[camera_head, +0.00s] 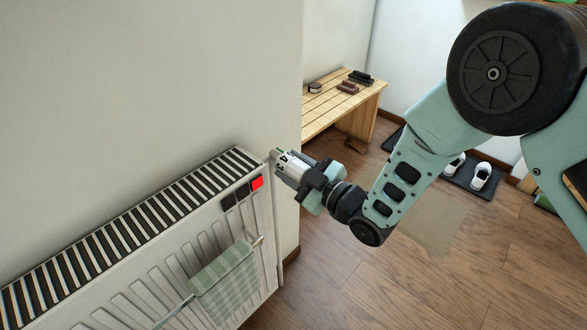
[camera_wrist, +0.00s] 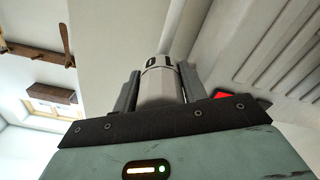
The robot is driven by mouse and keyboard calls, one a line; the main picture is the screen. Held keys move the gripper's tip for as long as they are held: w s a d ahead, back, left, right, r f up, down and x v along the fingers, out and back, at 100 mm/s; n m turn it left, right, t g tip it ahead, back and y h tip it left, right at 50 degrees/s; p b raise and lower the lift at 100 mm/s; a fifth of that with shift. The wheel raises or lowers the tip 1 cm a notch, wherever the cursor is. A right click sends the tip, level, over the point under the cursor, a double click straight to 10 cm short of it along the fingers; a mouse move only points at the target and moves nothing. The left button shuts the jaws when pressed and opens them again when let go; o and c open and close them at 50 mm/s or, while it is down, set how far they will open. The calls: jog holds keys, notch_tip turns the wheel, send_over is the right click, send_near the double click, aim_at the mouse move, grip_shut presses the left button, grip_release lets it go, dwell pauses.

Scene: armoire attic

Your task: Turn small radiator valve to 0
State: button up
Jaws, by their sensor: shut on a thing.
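The small radiator valve (camera_head: 291,162) is a white cylinder with dark numerals, at the right end of the white radiator in the head view. The numerals there are too small to read surely. In the wrist view the valve (camera_wrist: 160,88) lies between my fingers, and its far band shows what looks like 0 and 1. My gripper (camera_head: 286,167) is shut on the valve, one finger on each side; it also shows in the wrist view (camera_wrist: 160,80). The valve's pointer mark is not visible to me.
The radiator (camera_head: 150,235) stands along the wall, with two dark squares and a red one (camera_head: 257,183) near its top right corner. A checked cloth (camera_head: 226,280) hangs on a rail in front. A wooden bench (camera_head: 345,100) and white shoes (camera_head: 480,176) are behind; floor is open at right.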

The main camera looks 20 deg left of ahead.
jog(key=m, duration=0.4)
jog(key=shift+f+m+b, duration=0.1)
jog(key=shift+m+b, duration=0.2)
jog(key=shift+b, duration=0.1)
jog(key=shift+s+m, duration=0.15)
jog(key=shift+m, duration=1.85)
jog(key=o, duration=1)
jog(key=v, duration=1.7)
jog(key=shift+s+d, duration=0.15)
jog(key=shift+d, duration=0.05)
